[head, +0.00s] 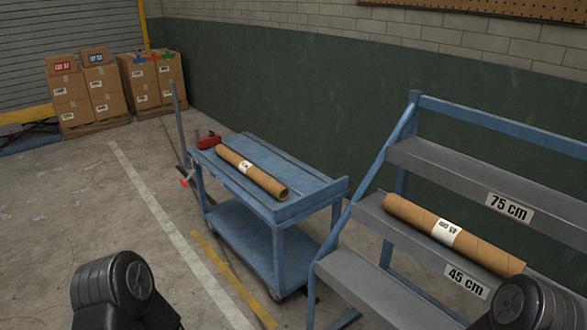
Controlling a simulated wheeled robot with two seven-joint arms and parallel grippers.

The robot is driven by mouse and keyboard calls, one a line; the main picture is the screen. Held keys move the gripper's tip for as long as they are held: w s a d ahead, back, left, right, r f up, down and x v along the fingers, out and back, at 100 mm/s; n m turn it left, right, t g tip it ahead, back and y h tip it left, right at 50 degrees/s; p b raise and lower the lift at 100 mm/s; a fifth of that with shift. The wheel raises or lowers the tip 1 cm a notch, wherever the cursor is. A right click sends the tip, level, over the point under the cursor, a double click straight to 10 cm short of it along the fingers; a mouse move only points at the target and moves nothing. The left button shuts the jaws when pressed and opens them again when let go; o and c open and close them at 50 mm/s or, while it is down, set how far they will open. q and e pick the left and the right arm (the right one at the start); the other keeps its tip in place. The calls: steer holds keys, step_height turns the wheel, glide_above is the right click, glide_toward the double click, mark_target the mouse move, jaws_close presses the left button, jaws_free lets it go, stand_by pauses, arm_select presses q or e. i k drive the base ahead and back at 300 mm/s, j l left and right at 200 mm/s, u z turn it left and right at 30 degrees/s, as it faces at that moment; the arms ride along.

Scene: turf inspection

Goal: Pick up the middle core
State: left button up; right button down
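One brown cardboard core (408,216) with a white label lies along the middle step (385,226) of a blue and grey stepped rack at the right. A plate reading 45 cm (467,282) is on that step's front edge. A second brown core (266,181) with a white label lies on the top of a blue cart (318,189) at the centre. No other core shows. Black parts of my two arms show at the bottom left and bottom right. Neither gripper is in view, so I cannot tell their states. Nothing of mine touches either core.
The rack's upper step has a 75 cm plate (509,207); its lower step (365,283) looks empty where visible. A red tool (208,141) sits at the cart's far end. Stacked boxes (88,90) stand at the back left. The left floor is mostly clear.

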mark_target(273, 186)
steer(key=i+j+z, duration=0.2)
steer(key=z, duration=0.15)
steer(key=i+j+z, duration=0.15)
steer(key=j+z, duration=0.25)
steer(key=i+j+z, duration=0.1)
steer(key=j+z, duration=0.25)
steer(key=i+j+z, duration=0.15)
steer(key=j, duration=0.8)
steer(key=i+j+z, duration=0.15)
steer(key=j, duration=0.85)
steer(key=i+j+z, duration=0.15)
steer(key=j, duration=0.85)
